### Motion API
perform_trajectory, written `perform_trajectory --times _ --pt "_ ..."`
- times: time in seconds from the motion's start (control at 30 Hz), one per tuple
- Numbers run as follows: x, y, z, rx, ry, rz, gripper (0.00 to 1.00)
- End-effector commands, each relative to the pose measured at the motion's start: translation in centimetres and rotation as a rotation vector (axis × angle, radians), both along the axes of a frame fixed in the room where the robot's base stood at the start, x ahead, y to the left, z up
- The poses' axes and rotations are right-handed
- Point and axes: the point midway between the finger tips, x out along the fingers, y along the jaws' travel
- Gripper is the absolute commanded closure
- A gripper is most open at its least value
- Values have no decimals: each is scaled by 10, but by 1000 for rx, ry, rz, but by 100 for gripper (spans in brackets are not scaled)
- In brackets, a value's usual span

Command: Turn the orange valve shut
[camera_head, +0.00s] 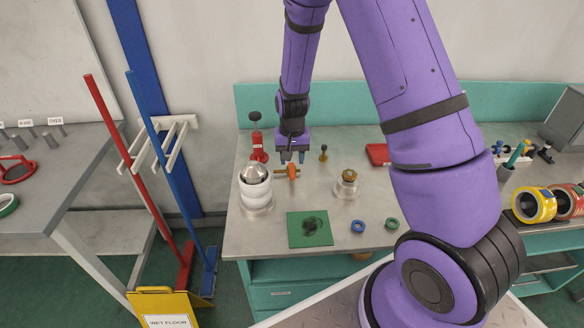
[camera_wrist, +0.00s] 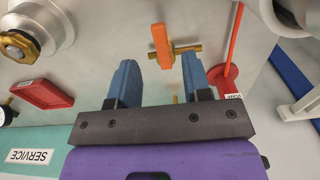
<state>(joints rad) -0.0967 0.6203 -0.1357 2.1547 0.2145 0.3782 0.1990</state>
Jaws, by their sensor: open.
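The orange valve handle (camera_head: 292,171) is on the steel workbench, just below my gripper (camera_head: 291,158) in the head view. In the wrist view the orange handle (camera_wrist: 161,45) is a flat bar across a short brass pipe (camera_wrist: 188,49). My gripper (camera_wrist: 159,61) is open and empty, with blue fingers either side of the handle's line.
A white-and-steel cylinder (camera_head: 256,190) stands left of the valve and a brass-topped fitting (camera_head: 347,184) right of it. A red stand (camera_head: 258,145) is close behind, left. A red tray (camera_head: 378,154) lies to the right.

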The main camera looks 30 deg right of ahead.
Motion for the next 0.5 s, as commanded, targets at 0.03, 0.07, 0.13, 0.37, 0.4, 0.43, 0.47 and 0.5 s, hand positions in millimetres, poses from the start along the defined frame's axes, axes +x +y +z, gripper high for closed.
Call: perform_trajectory --times 0.03,0.07,0.13,0.37,0.4,0.43,0.47,0.5 --pt "1 0 11 1 -4 1 55" --pt "1 0 16 0 -3 1 55" --pt "0 0 26 0 -3 1 55" --pt "0 0 46 0 -1 0 55" --pt "0 0 48 0 0 0 55" --pt "0 0 48 0 0 0 55" --pt "0 0 49 0 0 0 55" --pt "0 0 49 0 0 0 55"
